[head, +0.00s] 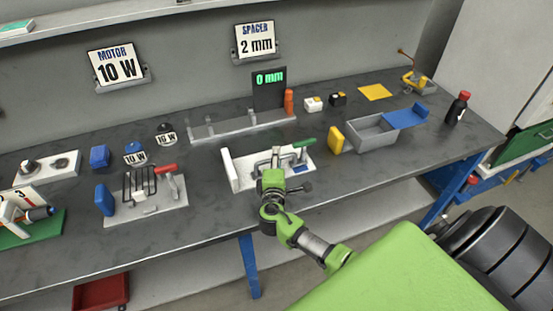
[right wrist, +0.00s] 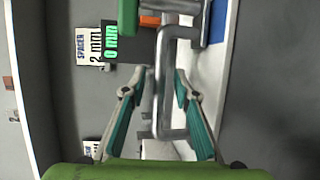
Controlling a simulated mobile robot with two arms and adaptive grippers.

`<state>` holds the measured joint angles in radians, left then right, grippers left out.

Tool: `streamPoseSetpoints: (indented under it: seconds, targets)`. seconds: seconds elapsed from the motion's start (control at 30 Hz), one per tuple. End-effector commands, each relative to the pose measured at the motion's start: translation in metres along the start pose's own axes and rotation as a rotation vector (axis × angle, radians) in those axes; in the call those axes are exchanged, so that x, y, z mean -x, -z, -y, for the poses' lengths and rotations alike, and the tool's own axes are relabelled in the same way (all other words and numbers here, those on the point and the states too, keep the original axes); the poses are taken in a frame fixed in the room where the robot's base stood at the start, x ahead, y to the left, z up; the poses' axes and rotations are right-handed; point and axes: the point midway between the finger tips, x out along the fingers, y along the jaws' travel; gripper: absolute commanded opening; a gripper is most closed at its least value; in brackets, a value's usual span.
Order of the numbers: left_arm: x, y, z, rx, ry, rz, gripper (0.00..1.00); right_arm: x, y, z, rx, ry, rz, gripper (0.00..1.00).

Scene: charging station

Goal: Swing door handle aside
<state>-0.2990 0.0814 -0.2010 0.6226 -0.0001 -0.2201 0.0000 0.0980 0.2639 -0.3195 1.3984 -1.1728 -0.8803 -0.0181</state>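A white and grey fixture (head: 232,172) stands on the workbench in the middle of the head view, with a lever that has a green grip (head: 303,143). A bent grey metal bar, the handle (right wrist: 163,85), belongs to it. My right gripper (head: 272,172) is at this fixture and covers part of it. In the right wrist view, my right gripper (right wrist: 164,78) is open, with one teal finger on each side of the bar. Contact between fingers and bar cannot be told. The green grip (right wrist: 128,15) is at the top there. My left gripper is not in view.
A grill-like fixture with a red-gripped lever (head: 165,169) stands to the left. A yellow block (head: 336,140) and a grey bin (head: 370,133) are close on the right. A grey rail (head: 240,124) and the 0 mm display (head: 269,88) stand behind.

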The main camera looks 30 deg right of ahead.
Motion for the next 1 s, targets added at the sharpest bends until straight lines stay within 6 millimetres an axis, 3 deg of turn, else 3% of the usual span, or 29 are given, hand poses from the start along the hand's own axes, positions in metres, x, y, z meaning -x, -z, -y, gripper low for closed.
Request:
streamPoseSetpoints:
  seconds: [0.03, 0.1, 0.13, 0.57, 1.0]
  targets:
    - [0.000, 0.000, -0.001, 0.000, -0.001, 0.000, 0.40, 0.000, 0.000, 0.000, 0.000, 0.000, 0.000, 0.22]
    - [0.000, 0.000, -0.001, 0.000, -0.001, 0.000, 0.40, 0.000, 0.000, 0.000, 0.000, 0.000, 0.000, 0.04]
    - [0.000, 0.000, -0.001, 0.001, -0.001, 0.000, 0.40, 0.000, 0.000, 0.000, 0.001, 0.000, 0.000, 0.00]
    - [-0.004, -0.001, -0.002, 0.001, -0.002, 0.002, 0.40, -0.003, 0.000, 0.001, 0.013, -0.004, -0.050, 0.00]
    - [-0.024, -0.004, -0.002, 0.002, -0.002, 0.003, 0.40, -0.021, 0.011, -0.002, 0.068, -0.025, -0.341, 0.00]
